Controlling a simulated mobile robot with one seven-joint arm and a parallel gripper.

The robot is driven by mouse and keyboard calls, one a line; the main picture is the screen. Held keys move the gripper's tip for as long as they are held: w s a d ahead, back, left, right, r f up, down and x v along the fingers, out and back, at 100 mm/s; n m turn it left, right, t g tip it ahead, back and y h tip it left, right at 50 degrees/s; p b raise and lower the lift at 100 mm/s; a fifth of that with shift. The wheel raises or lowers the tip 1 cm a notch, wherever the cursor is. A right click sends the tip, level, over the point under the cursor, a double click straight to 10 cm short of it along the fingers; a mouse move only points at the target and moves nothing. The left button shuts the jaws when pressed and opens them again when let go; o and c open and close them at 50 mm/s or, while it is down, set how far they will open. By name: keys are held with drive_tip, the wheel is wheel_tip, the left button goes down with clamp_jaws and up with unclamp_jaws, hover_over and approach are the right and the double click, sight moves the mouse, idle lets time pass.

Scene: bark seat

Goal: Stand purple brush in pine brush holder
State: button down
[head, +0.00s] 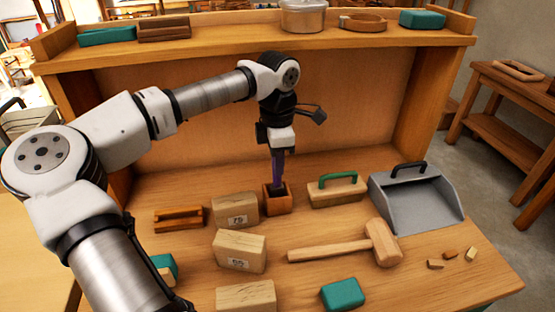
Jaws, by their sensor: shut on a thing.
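The purple brush (277,172) hangs upright below my gripper (279,148), which is shut on its upper part. The lower end of the brush is at the pine brush holder (278,206), a small open-topped brown wooden box at the middle of the bench. The brush's lower part appears to be inside the holder's opening. I cannot tell whether it touches the bottom.
Wooden blocks (239,251) stand left and in front of the holder. A green-handled wooden float (337,190) and a grey dustpan (416,199) are to its right. A mallet (345,246) and a green block (342,294) lie in front. A shelf (270,43) runs behind.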

drive_tip(key=shift+f+b, duration=0.3)
drive_tip(key=shift+f, duration=0.15)
drive_tip(key=c, duration=0.9)
unclamp_jaws()
drive_tip(key=shift+r, duration=0.1)
drive_tip(key=shift+r+p, duration=2.3)
drive_tip(key=shift+r, duration=1.2)
drive_tip(key=shift+f, duration=0.15)
